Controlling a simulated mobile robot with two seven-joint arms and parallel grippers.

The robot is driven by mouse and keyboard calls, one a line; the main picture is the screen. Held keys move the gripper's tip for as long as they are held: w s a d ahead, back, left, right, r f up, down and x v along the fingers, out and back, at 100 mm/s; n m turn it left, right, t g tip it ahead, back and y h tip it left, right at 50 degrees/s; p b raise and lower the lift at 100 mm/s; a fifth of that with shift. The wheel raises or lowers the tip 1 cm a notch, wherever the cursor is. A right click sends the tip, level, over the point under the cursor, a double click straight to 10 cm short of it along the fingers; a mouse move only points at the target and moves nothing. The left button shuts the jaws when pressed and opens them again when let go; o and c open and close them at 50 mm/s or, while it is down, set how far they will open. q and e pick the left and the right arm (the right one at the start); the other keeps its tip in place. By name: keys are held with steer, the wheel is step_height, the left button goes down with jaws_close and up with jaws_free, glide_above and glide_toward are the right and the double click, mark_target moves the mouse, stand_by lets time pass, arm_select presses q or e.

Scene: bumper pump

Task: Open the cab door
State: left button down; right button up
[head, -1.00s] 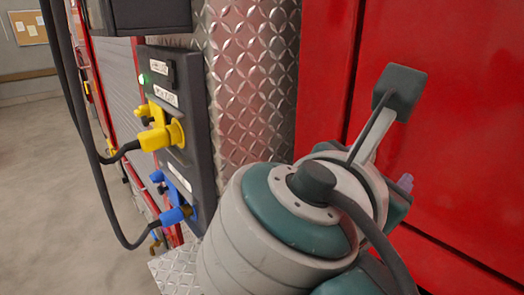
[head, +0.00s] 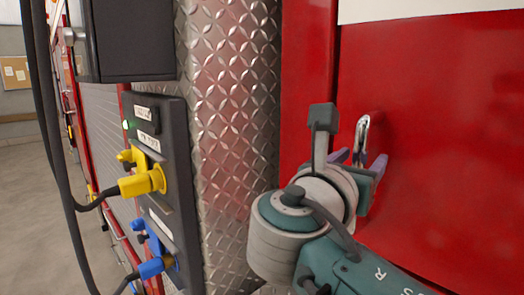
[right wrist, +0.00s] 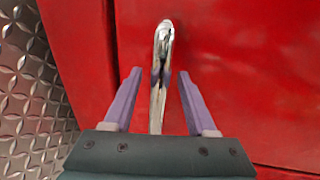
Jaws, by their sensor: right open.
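The cab door (head: 445,120) is a red panel on the right in the head view, and it looks shut, its edge along a dark vertical seam. A chrome door handle (head: 362,132) stands upright on it; it also shows in the right wrist view (right wrist: 162,48). My right gripper (head: 358,158) is open, its purple fingers pointing at the door. In the right wrist view its fingers (right wrist: 158,78) lie on either side of the handle's lower part, with gaps to both sides. Whether the fingertips reach the handle's depth is unclear. My left gripper is not in view.
A diamond-plate column (head: 230,120) stands left of the door. A dark panel (head: 165,200) carries a yellow plug (head: 145,180) and a blue plug (head: 157,266) with hanging black cables. Floor is free at the far left.

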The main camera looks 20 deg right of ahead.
steer(key=shift+c, duration=0.2)
jaws_close()
stand_by(0.3)
stand_by(1.0)
